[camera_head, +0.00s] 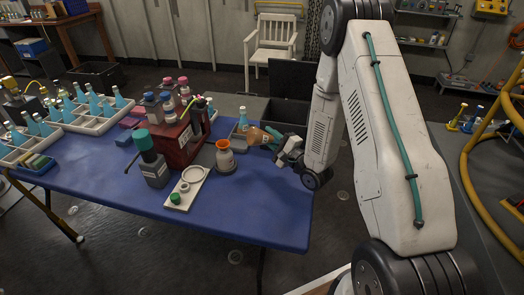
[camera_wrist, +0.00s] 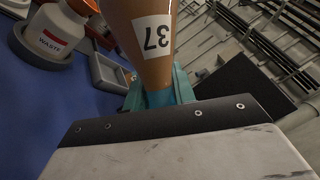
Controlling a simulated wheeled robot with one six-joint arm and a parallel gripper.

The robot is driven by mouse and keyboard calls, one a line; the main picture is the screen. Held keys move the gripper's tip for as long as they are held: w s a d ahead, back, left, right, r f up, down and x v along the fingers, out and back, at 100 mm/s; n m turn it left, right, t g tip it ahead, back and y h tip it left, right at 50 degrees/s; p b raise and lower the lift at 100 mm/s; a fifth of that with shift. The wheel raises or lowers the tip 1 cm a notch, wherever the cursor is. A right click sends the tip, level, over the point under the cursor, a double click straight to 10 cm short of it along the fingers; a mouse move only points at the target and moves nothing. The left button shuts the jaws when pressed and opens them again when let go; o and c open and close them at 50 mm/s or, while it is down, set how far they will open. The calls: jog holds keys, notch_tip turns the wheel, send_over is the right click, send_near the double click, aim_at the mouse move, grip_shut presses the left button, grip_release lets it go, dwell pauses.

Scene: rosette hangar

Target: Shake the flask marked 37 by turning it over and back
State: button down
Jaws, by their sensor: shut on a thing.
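The flask marked 37 (camera_wrist: 153,38) holds orange-brown liquid and has a white label. In the wrist view its number reads upside down. My gripper (camera_wrist: 153,95) is shut on its narrow end, with teal fingers around it. In the head view the flask (camera_head: 255,136) is tilted, close to lying on its side, above the far right part of the blue table. Its wider end points left, away from my gripper (camera_head: 272,141). The bottom of the flask is cut off in the wrist view, and my fingers hide part of its narrow end.
A WASTE bottle (camera_head: 226,157) stands left of the flask; it also shows in the wrist view (camera_wrist: 54,33). A small blue bottle (camera_head: 243,118) is close behind. A red rack (camera_head: 183,138) and trays of blue flasks (camera_head: 88,125) stand left. The table's front right (camera_head: 270,215) is clear.

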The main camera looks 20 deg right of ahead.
jog(key=n+g, duration=0.1)
jog(key=n, duration=0.2)
jog(key=shift+r+n, duration=0.1)
jog(key=shift+n, duration=0.2)
jog(key=n+g, duration=0.1)
jog(key=n, duration=0.2)
jog(key=shift+g, duration=0.3)
jog(key=n+h, duration=0.1)
jog(key=n, duration=0.1)
jog(key=shift+n+g, duration=0.4)
jog(key=n+h, duration=0.2)
jog(key=n, duration=0.1)
jog(key=shift+g, duration=0.4)
